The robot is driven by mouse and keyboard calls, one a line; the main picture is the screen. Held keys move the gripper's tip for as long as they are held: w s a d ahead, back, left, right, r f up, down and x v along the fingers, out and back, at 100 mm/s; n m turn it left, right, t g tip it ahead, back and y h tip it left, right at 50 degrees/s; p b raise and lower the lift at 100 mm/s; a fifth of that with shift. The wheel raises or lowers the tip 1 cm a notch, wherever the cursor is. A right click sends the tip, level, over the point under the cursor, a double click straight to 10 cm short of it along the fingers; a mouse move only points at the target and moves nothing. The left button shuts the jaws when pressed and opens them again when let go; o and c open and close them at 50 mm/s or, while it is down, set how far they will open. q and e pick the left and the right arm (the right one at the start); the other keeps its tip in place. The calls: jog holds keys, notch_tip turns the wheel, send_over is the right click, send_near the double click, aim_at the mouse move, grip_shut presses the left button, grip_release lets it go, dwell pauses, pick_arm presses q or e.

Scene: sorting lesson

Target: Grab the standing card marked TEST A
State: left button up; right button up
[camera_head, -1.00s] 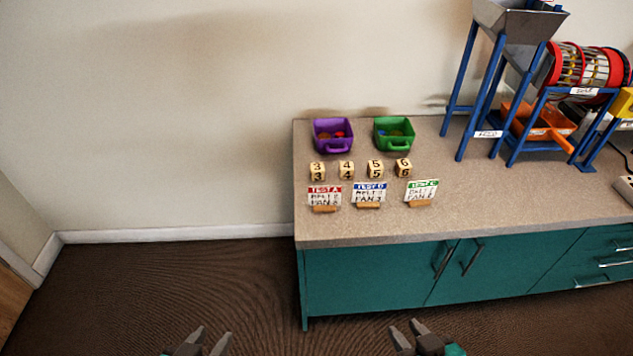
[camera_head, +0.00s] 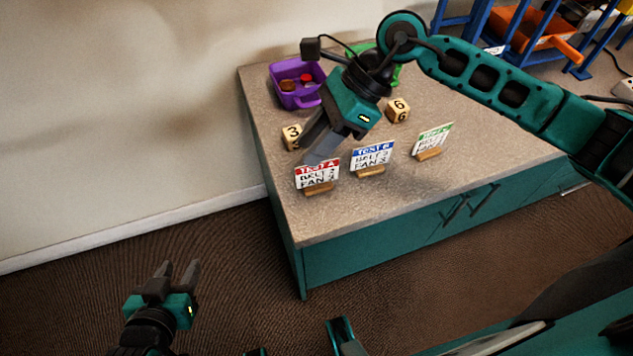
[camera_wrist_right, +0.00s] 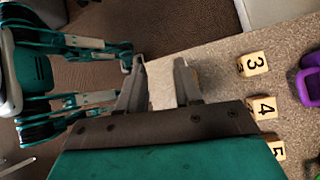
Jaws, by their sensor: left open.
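The TEST A card (camera_head: 317,175), white with a red top strip, stands in a wooden foot near the counter's front left corner. My right gripper (camera_head: 318,148) reaches down just behind and above its top edge. In the right wrist view its two fingers (camera_wrist_right: 160,88) are apart, with a pale patch between them; I cannot tell whether that is the card or the counter. The card still stands on the counter. My left gripper (camera_head: 178,270) is open and empty, low on the left, away from the counter.
The blue-topped card (camera_head: 371,157) and green-topped card (camera_head: 433,140) stand to the right. Number cubes sit behind, including a 3 cube (camera_head: 292,137) and a 6 cube (camera_head: 398,110). A purple bin (camera_head: 298,98) stands further back. The counter's front strip (camera_head: 400,195) is clear.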

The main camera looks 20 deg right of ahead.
jog(key=w+d+f+n+h, duration=0.1)
jog(key=w+d+h, duration=0.15)
jog(key=d, duration=0.25)
send_near(310, 185)
jog(key=shift+s+a+r+t+h+b, duration=0.15)
jog(key=shift+s+a+t+h+b, duration=0.25)
jog(key=shift+s+a+h, duration=0.1)
jog(key=x, duration=0.6)
jog(key=shift+w+d+f, duration=0.1)
jog(key=shift+w+f, duration=0.15)
grip_shut()
